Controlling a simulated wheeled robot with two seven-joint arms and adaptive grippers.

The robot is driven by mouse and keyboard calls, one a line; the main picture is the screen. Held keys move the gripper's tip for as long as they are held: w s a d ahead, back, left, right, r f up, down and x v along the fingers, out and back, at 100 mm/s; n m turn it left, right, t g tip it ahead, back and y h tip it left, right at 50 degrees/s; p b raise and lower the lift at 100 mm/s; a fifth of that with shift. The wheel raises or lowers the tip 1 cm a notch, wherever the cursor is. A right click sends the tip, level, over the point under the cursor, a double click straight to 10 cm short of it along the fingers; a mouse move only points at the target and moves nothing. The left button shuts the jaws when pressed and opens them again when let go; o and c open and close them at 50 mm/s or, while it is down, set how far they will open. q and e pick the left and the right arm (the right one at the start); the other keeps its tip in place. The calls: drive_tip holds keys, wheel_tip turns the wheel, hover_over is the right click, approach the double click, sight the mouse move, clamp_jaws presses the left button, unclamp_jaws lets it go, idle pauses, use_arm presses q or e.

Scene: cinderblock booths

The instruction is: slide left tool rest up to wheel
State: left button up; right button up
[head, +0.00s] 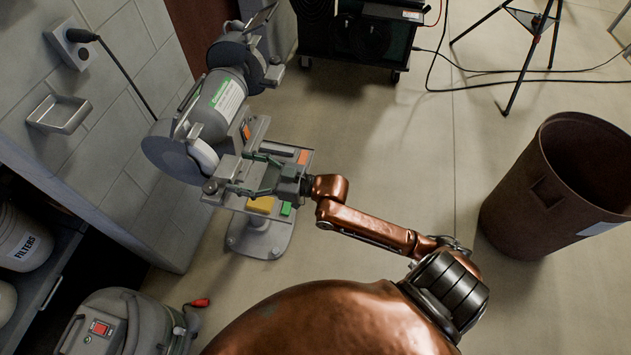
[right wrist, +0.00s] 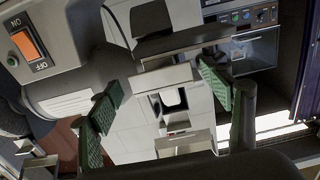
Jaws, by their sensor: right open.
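The grey bench grinder (head: 213,105) stands on a pedestal at the upper left of the head view. Its pale left wheel (head: 203,156) shows beside a dark round guard (head: 168,152). The left tool rest (head: 228,167) is a grey metal plate just in front of that wheel; the exact gap is hard to judge. My right gripper (head: 248,174) is open at the rest, its green-padded fingers on either side of it. In the right wrist view metal plates of the rest (right wrist: 168,77) show between the spread fingers (right wrist: 160,85); contact cannot be told. My left gripper is not in view.
The pedestal carries a yellow block (head: 261,205) and green block (head: 286,210) below my gripper. A block wall (head: 120,110) stands close on the left. A brown bin (head: 555,190) is at right, a grey vacuum (head: 125,320) at lower left. The middle floor is clear.

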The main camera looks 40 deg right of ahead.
drive_tip(key=shift+s+d, duration=0.5)
drive_tip(key=shift+s, duration=0.15)
drive_tip(key=p+v, duration=0.1)
drive_tip(key=v, duration=0.5)
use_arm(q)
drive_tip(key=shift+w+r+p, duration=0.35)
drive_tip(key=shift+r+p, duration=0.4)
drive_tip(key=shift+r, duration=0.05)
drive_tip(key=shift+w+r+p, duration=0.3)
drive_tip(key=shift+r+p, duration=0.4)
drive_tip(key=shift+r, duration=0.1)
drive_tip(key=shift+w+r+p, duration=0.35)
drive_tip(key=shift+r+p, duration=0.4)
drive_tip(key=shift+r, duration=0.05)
use_arm(e)
drive_tip(key=w+d+f+m+h, duration=0.1)
drive_tip(key=d+f+m+h, duration=0.1)
drive_tip(key=d+f, duration=0.5)
drive_tip(key=w+d+f+m+h, duration=0.1)
drive_tip(key=d+f+h, duration=0.4)
drive_tip(key=f, duration=0.8)
drive_tip(key=shift+d+f+m+g, duration=0.4)
drive_tip(key=shift+d+m, duration=0.2)
drive_tip(key=shift+d, duration=1.05)
